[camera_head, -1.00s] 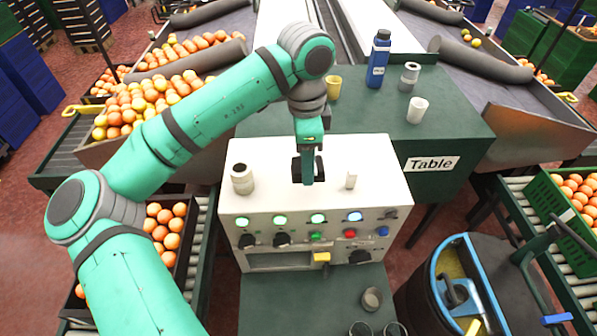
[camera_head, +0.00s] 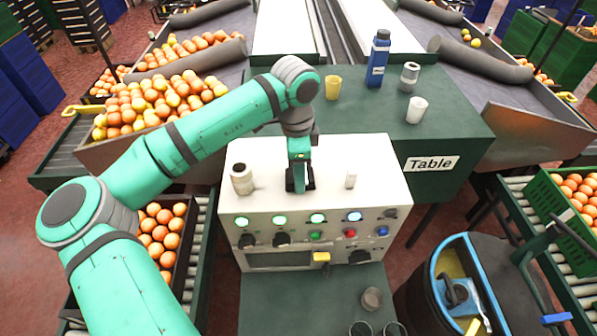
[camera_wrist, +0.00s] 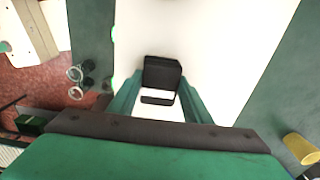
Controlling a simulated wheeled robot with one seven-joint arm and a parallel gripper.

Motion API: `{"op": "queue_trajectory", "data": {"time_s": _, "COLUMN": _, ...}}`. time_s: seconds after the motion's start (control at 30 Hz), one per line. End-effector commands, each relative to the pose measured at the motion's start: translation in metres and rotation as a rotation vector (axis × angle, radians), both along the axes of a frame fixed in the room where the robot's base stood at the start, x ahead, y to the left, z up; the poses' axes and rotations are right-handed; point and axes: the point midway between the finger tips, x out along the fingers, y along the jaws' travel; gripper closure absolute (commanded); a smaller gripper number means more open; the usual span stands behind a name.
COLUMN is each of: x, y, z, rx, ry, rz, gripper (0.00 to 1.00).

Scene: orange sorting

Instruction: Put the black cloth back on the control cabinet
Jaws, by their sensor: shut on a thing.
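The black cloth (camera_head: 307,184) is a small dark folded block at my gripper (camera_head: 299,186), over the middle of the control cabinet's white top (camera_head: 330,155). In the wrist view the cloth (camera_wrist: 162,72) lies between the green fingertips of my gripper (camera_wrist: 160,98), with the white cabinet top (camera_wrist: 215,40) behind it. My gripper is shut on the cloth and points down. In the head view the fingers hide part of the cloth. I cannot tell whether the cloth touches the cabinet top.
A grey-white roll (camera_head: 241,180) stands left on the cabinet and a small white cylinder (camera_head: 350,180) right. Behind, the green table (camera_head: 450,135) holds a yellow cup (camera_head: 332,88), a blue bottle (camera_head: 378,60), a grey roll (camera_head: 409,77) and a white cup (camera_head: 417,110). Glasses (camera_head: 371,298) stand in front.

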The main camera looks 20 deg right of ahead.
Motion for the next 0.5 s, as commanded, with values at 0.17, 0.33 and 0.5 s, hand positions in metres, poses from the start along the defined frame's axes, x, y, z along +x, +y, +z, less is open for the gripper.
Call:
{"op": "queue_trajectory", "data": {"time_s": 0.17, "x": -0.0001, "y": 0.0, "z": -0.002, "rx": 0.0, "ry": 0.0, "rz": 0.0, "gripper": 0.36}}
{"op": "queue_trajectory", "data": {"time_s": 0.33, "x": -0.0001, "y": 0.0, "z": -0.0019, "rx": 0.0, "ry": 0.0, "rz": 0.0, "gripper": 0.36}}
{"op": "queue_trajectory", "data": {"time_s": 0.5, "x": 0.0, "y": 0.0, "z": -0.0006, "rx": 0.0, "ry": 0.0, "rz": 0.0, "gripper": 0.36}}
